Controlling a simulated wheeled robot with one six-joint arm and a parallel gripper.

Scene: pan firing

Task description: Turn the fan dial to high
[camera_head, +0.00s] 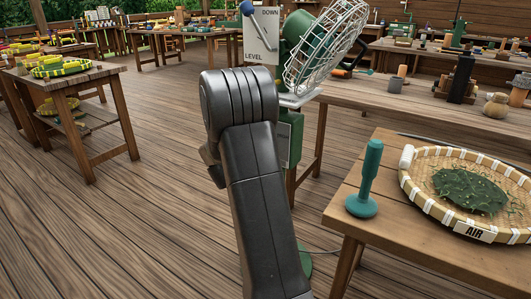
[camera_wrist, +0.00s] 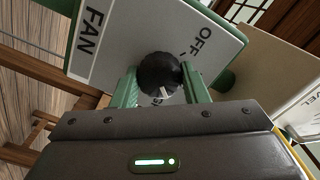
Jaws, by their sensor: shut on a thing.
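In the wrist view the black fan dial (camera_wrist: 160,75) is on a grey panel (camera_wrist: 105,50) labelled FAN, with OFF near it. A white pointer line shows on the dial. My gripper (camera_wrist: 160,88) has its two green fingers on either side of the dial and is shut on it. In the head view my dark arm hides the gripper and the dial. The green fan (camera_head: 299,45) with its wire cage stands behind my arm, on a green post (camera_head: 290,140).
A sign marked DOWN and LEVEL (camera_head: 260,35) with a blue-knobbed lever stands beside the fan. At right, a table holds a teal-handled tool (camera_head: 368,180) and a woven tray (camera_head: 425,203) of green leaves labelled AIR. Open wooden floor (camera_head: 130,220) lies to the left.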

